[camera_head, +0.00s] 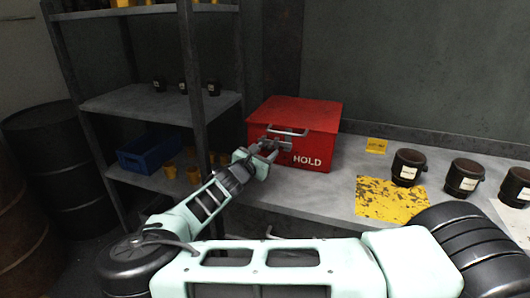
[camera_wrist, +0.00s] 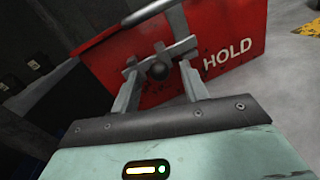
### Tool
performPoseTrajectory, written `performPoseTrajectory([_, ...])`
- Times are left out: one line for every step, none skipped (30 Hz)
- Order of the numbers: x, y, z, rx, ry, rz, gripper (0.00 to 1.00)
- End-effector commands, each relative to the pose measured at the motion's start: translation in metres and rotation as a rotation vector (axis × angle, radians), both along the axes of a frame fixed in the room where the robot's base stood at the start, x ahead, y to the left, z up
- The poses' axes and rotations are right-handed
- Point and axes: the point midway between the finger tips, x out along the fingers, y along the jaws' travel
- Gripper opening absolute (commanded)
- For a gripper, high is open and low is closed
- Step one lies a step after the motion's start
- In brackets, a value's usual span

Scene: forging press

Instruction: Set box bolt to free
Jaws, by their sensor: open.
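The red box (camera_head: 318,118) stands on the grey bench, lid down, with white "HOLD" lettering on its front. It also fills the upper part of the wrist view (camera_wrist: 238,25). A grey bolt (camera_wrist: 165,52) with a dark round knob (camera_wrist: 158,70) is on the box front, left of "HOLD". My gripper (camera_head: 269,149) is at the box front. In the wrist view its fingers (camera_wrist: 158,77) are open, one on each side of the knob. I cannot tell whether they touch it. In the head view the gripper partly hides the bolt. No "FREE" lettering shows.
A grey handle (camera_head: 288,132) sticks out above the bolt. A yellow worn plate (camera_head: 385,198) and several dark labelled cylinders (camera_head: 408,167) are on the bench at right. A metal shelf (camera_head: 140,102) with a blue bin (camera_head: 148,153) stands at left, close to my arm.

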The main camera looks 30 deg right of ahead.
Motion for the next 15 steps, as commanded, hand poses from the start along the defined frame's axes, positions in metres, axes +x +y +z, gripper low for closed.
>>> performPoseTrajectory([0.000, 0.000, 0.000, 0.000, 0.000, 0.000, 0.39])
performPoseTrajectory([0.000, 0.000, 0.000, 0.000, 0.000, 0.000, 0.31])
performPoseTrajectory([0.000, 0.000, 0.000, 0.000, 0.000, 0.000, 0.20])
performPoseTrajectory([0.000, 0.000, 0.000, 0.000, 0.000, 0.000, 0.11])
performPoseTrajectory([0.000, 0.000, 0.000, 0.000, 0.000, 0.000, 0.03])
performPoseTrajectory([0.000, 0.000, 0.000, 0.000, 0.000, 0.000, 0.00])
performPoseTrajectory([0.000, 0.000, 0.000, 0.000, 0.000, 0.000, 0.00])
performPoseTrajectory([0.000, 0.000, 0.000, 0.000, 0.000, 0.000, 0.00])
performPoseTrajectory([0.001, 0.001, 0.000, 0.001, 0.000, 0.000, 0.00])
performPoseTrajectory([0.002, 0.002, -0.001, 0.002, 0.001, 0.000, 0.00])
performPoseTrajectory([0.005, 0.004, -0.001, 0.002, 0.000, 0.001, 0.00])
performPoseTrajectory([0.010, 0.007, -0.002, 0.002, 0.001, 0.002, 0.00])
performPoseTrajectory([0.014, 0.010, -0.003, 0.003, 0.002, 0.003, 0.00])
performPoseTrajectory([0.018, 0.014, -0.002, 0.004, 0.001, 0.003, 0.00])
performPoseTrajectory([0.022, 0.017, -0.002, 0.003, 0.001, 0.004, 0.00])
